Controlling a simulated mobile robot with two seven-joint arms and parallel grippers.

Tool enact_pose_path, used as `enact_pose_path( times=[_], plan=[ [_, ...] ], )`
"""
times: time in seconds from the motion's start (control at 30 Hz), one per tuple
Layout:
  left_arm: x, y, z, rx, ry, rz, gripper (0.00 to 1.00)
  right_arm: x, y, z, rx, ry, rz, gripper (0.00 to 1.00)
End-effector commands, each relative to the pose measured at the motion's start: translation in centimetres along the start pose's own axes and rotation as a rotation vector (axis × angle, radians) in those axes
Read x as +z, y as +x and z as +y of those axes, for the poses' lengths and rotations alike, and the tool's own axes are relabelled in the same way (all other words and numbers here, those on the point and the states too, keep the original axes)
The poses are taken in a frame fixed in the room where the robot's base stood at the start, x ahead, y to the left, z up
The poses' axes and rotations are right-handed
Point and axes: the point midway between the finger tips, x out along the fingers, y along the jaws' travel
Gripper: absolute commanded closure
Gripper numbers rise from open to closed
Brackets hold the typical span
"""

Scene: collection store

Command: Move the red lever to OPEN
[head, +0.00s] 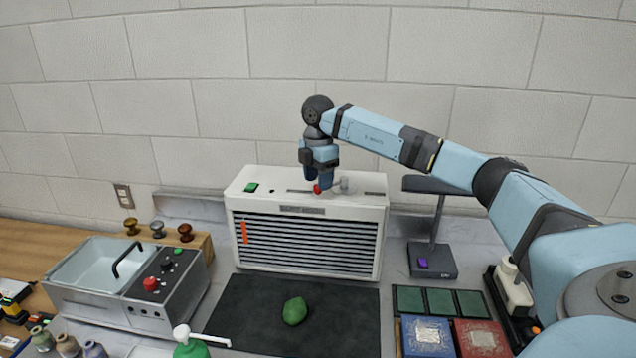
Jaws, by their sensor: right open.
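A white box-shaped unit (376,235) with a slatted dark front stands against the wall. On its top is a slot with a red knob (317,188), which looks like the red lever's end. My right gripper (319,183) points down over the unit's top, right at the red knob, and its fingers partly hide it. The gripper is open; whether a finger touches the knob I cannot tell. No OPEN label is readable. My left gripper is out of view.
A green button (251,187) is on the unit's top left. A dark mat (250,325) with a green lump (294,311) lies in front. A sink-like machine (165,290) stands left, a dark stand (433,261) right, and red and blue boxes (480,338) (427,336) front right.

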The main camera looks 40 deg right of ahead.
Motion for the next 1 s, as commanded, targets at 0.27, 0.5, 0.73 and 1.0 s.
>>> enact_pose_path(
  times=[0.27,0.5,0.73,1.0],
  plan=[
    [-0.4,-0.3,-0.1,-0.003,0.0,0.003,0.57,0.0,2.2,0.0,0.001,0.0,0.0,0.49],
    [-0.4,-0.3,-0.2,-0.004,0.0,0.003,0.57,0.0,2.3,0.0,0.001,0.0,0.0,0.49],
    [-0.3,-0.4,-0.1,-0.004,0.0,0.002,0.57,0.0,2.3,0.0,0.001,0.0,0.0,0.98],
    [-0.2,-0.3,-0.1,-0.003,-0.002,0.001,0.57,0.5,2.3,-0.2,0.001,-0.002,0.0,1.0]
  ],
)
